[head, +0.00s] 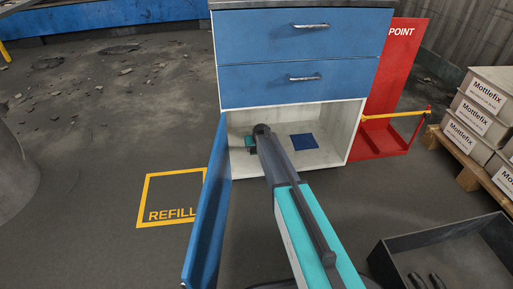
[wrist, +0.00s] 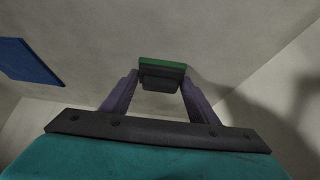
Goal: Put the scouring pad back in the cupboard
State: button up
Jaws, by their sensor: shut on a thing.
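The scouring pad (wrist: 162,64), green with a dark layer, is between the fingertips of my gripper (wrist: 160,78) in the wrist view. My gripper is shut on it. The cupboard (head: 345,125) is white inside, below two blue drawers, and its blue door (head: 205,215) stands open to the left. In the head view my arm reaches into the cupboard, and the wrist end is inside its left half. The pad cannot be made out clearly there. In the wrist view pale cupboard surface lies beyond the pad; I cannot tell whether they touch.
A flat blue square (head: 304,141) lies on the cupboard floor right of my wrist, and it also shows in the wrist view (wrist: 28,60). A red stand (head: 385,90) is right of the cupboard. A dark open bin (head: 440,250) and boxes (head: 480,118) on a pallet stand further right.

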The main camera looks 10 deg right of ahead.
jog(key=shift+f, duration=0.15)
jog(key=o, duration=1.1)
jog(key=shift+f, duration=0.1)
jog(key=shift+d, duration=0.1)
jog(key=shift+s+d+f, duration=0.15)
jog(key=shift+d, duration=0.05)
jog(key=shift+b, duration=0.7)
jog(key=v, duration=0.1)
jog(key=p+v, duration=0.2)
jog(key=shift+a+r, duration=0.25)
jog(key=p, duration=0.1)
jog(key=r, duration=0.1)
jog(key=s+r+p, duration=0.1)
jog(key=shift+a+r+p, duration=0.25)
jog(key=shift+a+p, duration=0.05)
jog(key=shift+a, duration=0.05)
jog(key=p+v, duration=0.3)
jog(key=v, duration=0.5)
jog(key=shift+s+r, duration=0.15)
jog(key=shift+r, duration=0.05)
jog(key=shift+p, duration=0.35)
